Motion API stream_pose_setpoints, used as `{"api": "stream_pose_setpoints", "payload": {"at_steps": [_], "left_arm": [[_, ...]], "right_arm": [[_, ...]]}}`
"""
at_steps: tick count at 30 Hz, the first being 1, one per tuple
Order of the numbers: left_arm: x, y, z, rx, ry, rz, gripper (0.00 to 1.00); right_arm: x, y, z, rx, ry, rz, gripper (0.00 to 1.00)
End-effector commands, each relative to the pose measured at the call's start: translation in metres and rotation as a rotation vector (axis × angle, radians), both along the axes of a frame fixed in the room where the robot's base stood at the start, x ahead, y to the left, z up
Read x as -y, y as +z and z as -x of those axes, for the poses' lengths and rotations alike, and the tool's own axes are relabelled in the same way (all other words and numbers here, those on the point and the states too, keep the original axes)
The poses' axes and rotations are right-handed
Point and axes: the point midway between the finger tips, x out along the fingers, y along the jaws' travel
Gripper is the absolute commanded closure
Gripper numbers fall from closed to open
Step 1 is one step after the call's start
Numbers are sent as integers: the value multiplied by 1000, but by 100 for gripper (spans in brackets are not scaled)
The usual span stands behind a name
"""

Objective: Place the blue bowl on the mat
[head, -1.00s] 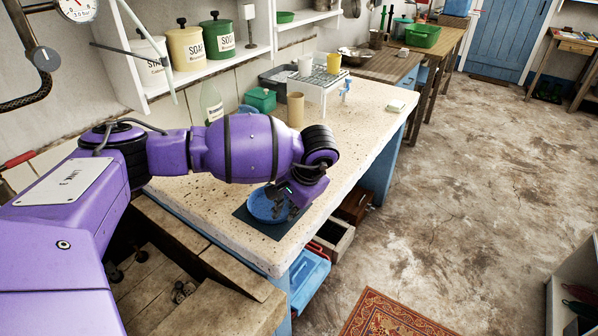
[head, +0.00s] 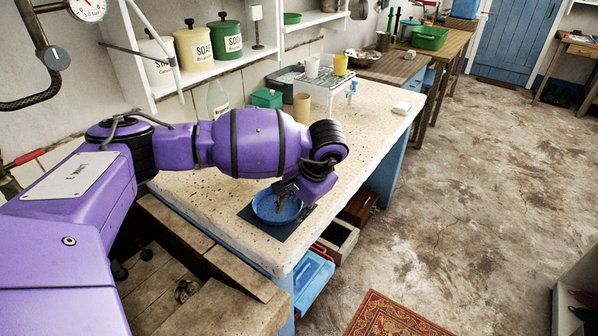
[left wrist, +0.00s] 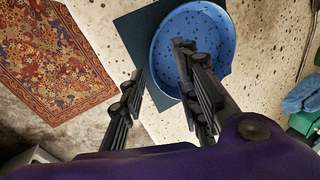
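The blue bowl (head: 268,214) stands upright over the dark mat (head: 292,232) near the front edge of the stone counter and appears to rest on it. In the left wrist view the bowl (left wrist: 205,30) covers much of the mat (left wrist: 130,28), whose corners show around it. My left gripper (head: 296,199) is at the bowl's right side, pointing down. In the wrist view the left gripper (left wrist: 160,62) is open, one finger over the bowl's inside and the other outside the rim, with a gap visible between. My right gripper is out of view.
A tan cylinder (head: 301,108), a green box (head: 266,98) and a rack (head: 322,82) with cups stand farther back on the counter (head: 220,195). Shelves with canisters hang above. A blue box (head: 312,280) is below the front edge. A patterned rug (head: 395,318) lies on the floor.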

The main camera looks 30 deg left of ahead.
Motion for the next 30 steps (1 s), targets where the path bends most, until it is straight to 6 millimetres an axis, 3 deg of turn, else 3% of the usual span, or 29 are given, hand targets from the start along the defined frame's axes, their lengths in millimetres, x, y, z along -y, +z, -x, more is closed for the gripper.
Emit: {"api": "stream_pose_setpoints", "payload": {"at_steps": [6, 13, 19, 30], "left_arm": [[17, 47, 2, 6, -3, 1, 70], [31, 85, 5, 4, -3, 1, 70], [35, 97, 7, 2, -2, 1, 70], [35, 98, 7, 1, -2, 0, 70]], "right_arm": [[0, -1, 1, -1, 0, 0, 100], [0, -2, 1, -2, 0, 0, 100], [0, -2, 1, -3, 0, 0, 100], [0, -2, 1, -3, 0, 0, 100]]}}
